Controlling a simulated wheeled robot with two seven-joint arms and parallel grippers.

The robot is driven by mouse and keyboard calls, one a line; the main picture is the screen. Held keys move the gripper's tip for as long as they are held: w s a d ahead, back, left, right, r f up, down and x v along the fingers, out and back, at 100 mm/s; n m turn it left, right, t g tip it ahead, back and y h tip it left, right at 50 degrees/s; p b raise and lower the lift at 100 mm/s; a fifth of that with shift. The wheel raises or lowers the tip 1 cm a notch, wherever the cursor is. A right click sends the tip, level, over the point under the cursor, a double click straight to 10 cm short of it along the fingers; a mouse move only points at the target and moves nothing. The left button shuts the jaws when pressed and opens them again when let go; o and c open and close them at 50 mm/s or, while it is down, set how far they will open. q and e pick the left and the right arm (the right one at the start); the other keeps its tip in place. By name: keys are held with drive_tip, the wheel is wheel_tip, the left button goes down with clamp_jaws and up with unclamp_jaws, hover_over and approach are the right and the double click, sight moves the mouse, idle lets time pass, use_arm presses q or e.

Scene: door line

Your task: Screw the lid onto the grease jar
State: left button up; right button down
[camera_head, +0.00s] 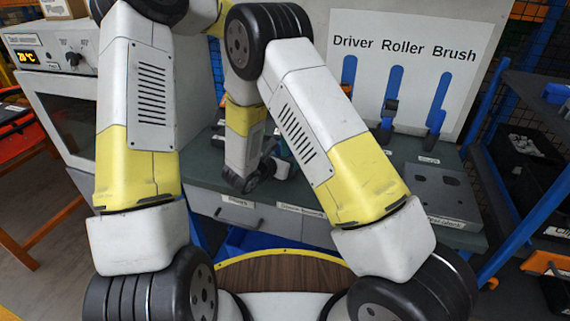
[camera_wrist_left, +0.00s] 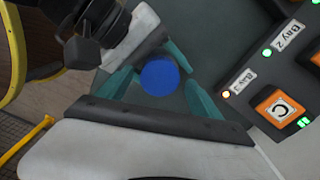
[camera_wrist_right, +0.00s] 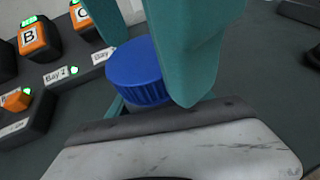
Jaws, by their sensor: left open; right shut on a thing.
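The blue ribbed lid (camera_wrist_right: 137,72) sits on top of the pale grease jar (camera_wrist_right: 146,106), which shows only as a narrow strip below it in the right wrist view. The lid also shows from above as a blue disc in the left wrist view (camera_wrist_left: 159,75). My left gripper (camera_wrist_left: 161,79) is open, with its teal fingers on either side of the lid and visible gaps to it. My right gripper (camera_wrist_right: 150,108) is shut on the jar, low down; its grip is mostly hidden. In the head view my right arm hides the lid and jar. How far the lid is threaded cannot be told.
Bay units with orange lettered blocks (camera_wrist_right: 32,38) and green lights stand close by on the dark bench. A grey block with recesses (camera_head: 440,192) lies at the bench's right. A Driver, Roller, Brush tool board (camera_head: 405,75) stands behind. A device with a display (camera_head: 50,50) is at left.

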use_arm(q)
wheel_tip(320, 180, up, 4)
drive_tip(key=shift+f, duration=0.1)
drive_tip(key=shift+c, duration=0.3)
drive_tip(key=n, duration=0.3)
drive_tip(key=shift+r, duration=0.3)
drive_tip(key=n, duration=0.2)
drive_tip(key=r+n, duration=0.1)
drive_tip(key=n, duration=0.4)
drive_tip(key=r+n, duration=0.1)
drive_tip(key=n, duration=0.3)
drive_tip(key=shift+r, duration=0.15)
drive_tip(key=shift+f, duration=4)
drive_tip(key=shift+c, duration=0.2)
